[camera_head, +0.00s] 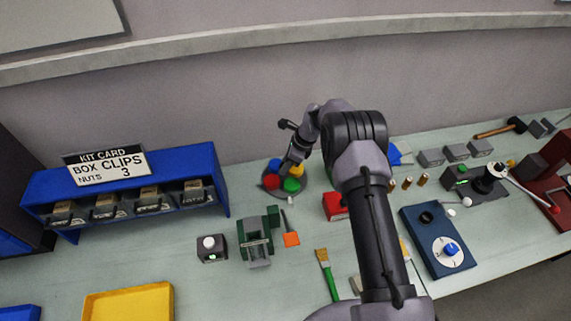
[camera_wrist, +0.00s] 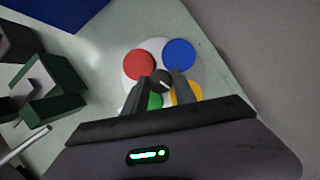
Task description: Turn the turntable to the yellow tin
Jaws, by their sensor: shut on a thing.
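The turntable (camera_wrist: 163,52) is a round grey disc with a red tin (camera_wrist: 139,64), a blue tin (camera_wrist: 179,53), a green tin (camera_wrist: 155,101) and a yellow tin (camera_wrist: 195,92) around its middle. In the head view the turntable (camera_head: 268,189) stands near the wall, with the yellow tin (camera_head: 297,170) at its back right. My gripper (camera_wrist: 161,82) is over the middle of the turntable, shut on the dark centre knob (camera_wrist: 161,76). Its fingers partly hide the green and yellow tins, which lie on the near side in the wrist view.
A blue rack (camera_head: 125,189) with several bins stands to the left. A green vise (camera_head: 255,238) and a red box (camera_head: 335,206) are near the turntable. A yellow tray (camera_head: 128,302) is at the front left, and a blue panel (camera_head: 437,240) lies to the right.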

